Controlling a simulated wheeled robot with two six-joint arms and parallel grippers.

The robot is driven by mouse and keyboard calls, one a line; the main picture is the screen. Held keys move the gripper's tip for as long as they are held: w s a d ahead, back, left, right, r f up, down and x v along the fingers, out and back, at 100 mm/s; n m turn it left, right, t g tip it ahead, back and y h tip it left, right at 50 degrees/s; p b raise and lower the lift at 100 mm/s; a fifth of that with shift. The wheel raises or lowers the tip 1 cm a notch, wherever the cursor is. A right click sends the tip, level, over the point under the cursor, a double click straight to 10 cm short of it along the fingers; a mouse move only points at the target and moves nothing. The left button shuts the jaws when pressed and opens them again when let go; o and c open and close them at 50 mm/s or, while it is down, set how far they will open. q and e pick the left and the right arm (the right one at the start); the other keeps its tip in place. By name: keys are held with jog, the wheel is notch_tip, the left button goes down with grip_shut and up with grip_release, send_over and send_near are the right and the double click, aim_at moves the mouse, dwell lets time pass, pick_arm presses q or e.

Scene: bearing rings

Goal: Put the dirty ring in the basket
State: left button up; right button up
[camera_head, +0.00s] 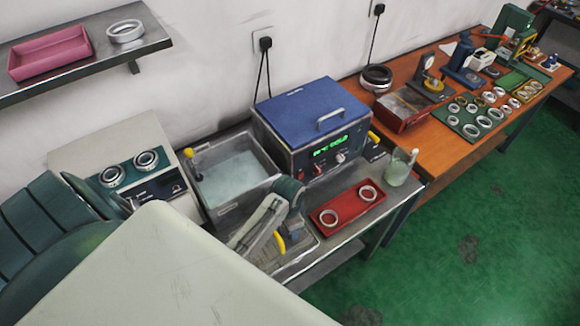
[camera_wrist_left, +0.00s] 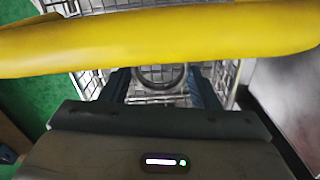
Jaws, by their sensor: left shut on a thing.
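My left gripper (camera_wrist_left: 160,76) is shut on a grey metal ring (camera_wrist_left: 160,87) in the left wrist view. The ring sits between the two dark fingers, and its lower part is hidden; I cannot tell how dirty it is. The wire basket (camera_wrist_left: 228,82) lies behind and around the fingers, with its thick yellow handle (camera_wrist_left: 160,38) crossing close to the camera. I cannot tell whether the ring touches the basket. In the head view, my pale arm blocks much of the near area, and a yellow piece (camera_head: 280,243) shows beside it. My right gripper is not in view.
A tank of cloudy liquid (camera_head: 237,172) stands beside a blue-topped machine (camera_head: 318,110). A red tray (camera_head: 348,206) with two rings and a glass jar (camera_head: 400,168) are to the right. Two rings sit on a pale device (camera_head: 90,150). The orange table (camera_head: 430,150) holds several rings.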

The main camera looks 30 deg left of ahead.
pick_arm(q)
jog(key=o, duration=0.8)
jog(key=shift+s, duration=0.2)
jog(key=shift+o, duration=0.9)
jog(key=shift+s+r, duration=0.15)
jog(key=shift+s, duration=0.05)
jog(key=shift+r, duration=0.2)
jog(key=shift+w+r+b, duration=0.1)
jog(key=shift+r+b, duration=0.25)
notch_tip(320, 180, up, 11)
jog(key=b, duration=0.1)
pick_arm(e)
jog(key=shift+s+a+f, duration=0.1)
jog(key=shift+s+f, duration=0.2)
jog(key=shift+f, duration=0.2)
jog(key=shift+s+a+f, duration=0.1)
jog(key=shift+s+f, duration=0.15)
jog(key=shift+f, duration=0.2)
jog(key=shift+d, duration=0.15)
